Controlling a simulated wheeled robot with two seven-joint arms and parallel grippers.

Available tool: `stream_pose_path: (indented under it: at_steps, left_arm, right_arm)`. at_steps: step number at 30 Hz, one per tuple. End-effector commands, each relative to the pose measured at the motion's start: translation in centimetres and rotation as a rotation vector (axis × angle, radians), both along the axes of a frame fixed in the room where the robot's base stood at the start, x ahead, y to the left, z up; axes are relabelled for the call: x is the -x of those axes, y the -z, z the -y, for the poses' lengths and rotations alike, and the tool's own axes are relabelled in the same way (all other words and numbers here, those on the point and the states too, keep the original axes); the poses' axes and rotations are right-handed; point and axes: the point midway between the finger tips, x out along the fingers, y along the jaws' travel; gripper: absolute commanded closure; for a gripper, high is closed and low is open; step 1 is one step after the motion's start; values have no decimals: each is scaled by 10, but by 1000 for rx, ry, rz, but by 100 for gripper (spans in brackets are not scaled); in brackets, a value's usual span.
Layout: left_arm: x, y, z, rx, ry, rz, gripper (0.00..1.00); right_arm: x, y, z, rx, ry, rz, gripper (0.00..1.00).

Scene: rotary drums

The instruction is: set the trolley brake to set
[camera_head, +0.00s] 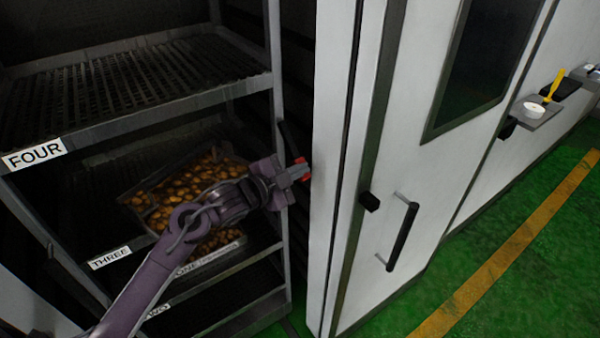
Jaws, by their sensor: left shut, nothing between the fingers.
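The trolley (150,105) is a dark metal rack with shelves marked FOUR, THREE and TWO, standing at the left. A dark lever (288,139) shows at its right post, with a small red piece (301,161) just below it. I cannot tell for certain that this is the brake, or read its setting. My left gripper (302,174) is shut and empty, right beside the red piece. I cannot tell whether it touches it. My left arm and wrist hide part of the trolley. My right gripper is not in view.
A tray (140,187) of brown pieces, labelled ONE, sits within the trolley. A white door (420,190) with a dark handle (402,236) stands just right of the gripper. A wall shelf (537,117) holds a white tub and a yellow-handled item. Green floor is clear at lower right.

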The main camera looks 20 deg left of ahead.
Motion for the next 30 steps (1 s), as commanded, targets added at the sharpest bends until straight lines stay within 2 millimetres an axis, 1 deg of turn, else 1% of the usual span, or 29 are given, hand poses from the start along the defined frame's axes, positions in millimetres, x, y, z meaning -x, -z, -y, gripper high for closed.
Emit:
stream_pose_path:
  at_steps: [1, 3, 6, 9, 18, 30]
  left_arm:
    - [-1, 9, -2, -22, 0, 16, 100]
    - [-3, 14, -4, -54, 0, 41, 100]
    - [-5, 20, -7, -104, 1, 80, 100]
    - [-9, 23, -12, -99, -1, 76, 100]
    - [-15, 32, -20, -96, -1, 73, 100]
    - [-18, 33, -23, -95, 0, 74, 100]
  right_arm:
    - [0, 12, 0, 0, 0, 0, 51]
    - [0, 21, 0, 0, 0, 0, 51]
    - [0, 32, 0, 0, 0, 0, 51]
    - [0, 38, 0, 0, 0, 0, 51]
    - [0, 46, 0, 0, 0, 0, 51]
    - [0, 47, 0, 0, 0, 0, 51]
